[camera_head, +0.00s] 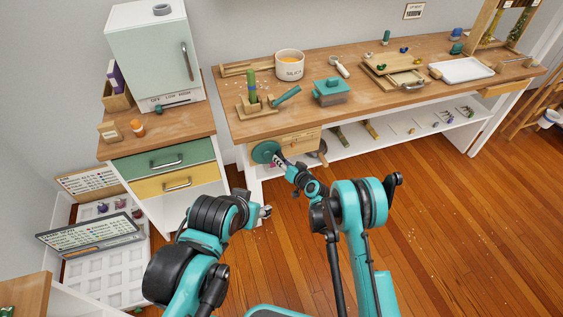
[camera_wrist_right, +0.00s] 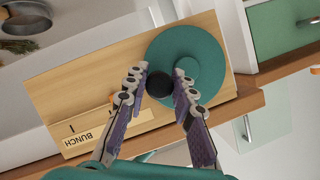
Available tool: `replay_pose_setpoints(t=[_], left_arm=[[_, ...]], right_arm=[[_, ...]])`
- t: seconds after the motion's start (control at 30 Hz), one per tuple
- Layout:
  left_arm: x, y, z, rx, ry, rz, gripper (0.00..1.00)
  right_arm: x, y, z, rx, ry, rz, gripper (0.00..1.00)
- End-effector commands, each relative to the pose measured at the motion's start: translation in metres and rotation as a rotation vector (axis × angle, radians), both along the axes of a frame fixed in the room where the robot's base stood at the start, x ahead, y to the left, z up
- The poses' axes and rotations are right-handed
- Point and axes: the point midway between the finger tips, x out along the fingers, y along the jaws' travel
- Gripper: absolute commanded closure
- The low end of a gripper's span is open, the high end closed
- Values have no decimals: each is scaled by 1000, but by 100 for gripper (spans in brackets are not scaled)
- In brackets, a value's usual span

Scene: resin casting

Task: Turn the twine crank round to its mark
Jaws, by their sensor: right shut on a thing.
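The twine crank is a round teal disc (camera_head: 264,151) on a wooden box front (camera_head: 294,143) under the workbench's left end. In the right wrist view the disc (camera_wrist_right: 207,52) carries a smaller teal round and a black knob (camera_wrist_right: 159,84). My right gripper (camera_head: 279,159) reaches the crank; in its wrist view the fingers (camera_wrist_right: 160,80) are shut on the black knob. A small orange piece (camera_wrist_right: 113,98) is partly hidden by a finger. My left gripper (camera_head: 265,211) is away from the crank; its jaw state is unclear.
The workbench (camera_head: 228,112) above holds a green twine spool, a teal-lidded box and several trays. A drawer cabinet (camera_head: 165,163) stands to the left. A low shelf (camera_head: 385,137) with tools runs beneath the bench. The wooden floor (camera_head: 440,220) at right is open.

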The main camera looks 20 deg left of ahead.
Motion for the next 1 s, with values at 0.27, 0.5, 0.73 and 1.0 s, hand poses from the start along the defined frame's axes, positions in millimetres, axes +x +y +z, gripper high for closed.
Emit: replay_pose_setpoints(t=[0.27,0.5,0.73,1.0], left_arm=[[0,0,0,0,0,0,54],[0,0,0,0,0,0,54],[0,0,0,0,0,0,54],[0,0,0,0,0,0,54]], right_arm=[[-1,2,11,-181,-124,2,100],[-3,5,20,-370,-251,2,100],[-6,10,28,-551,-374,2,100],[-10,16,36,-760,-517,3,100]])
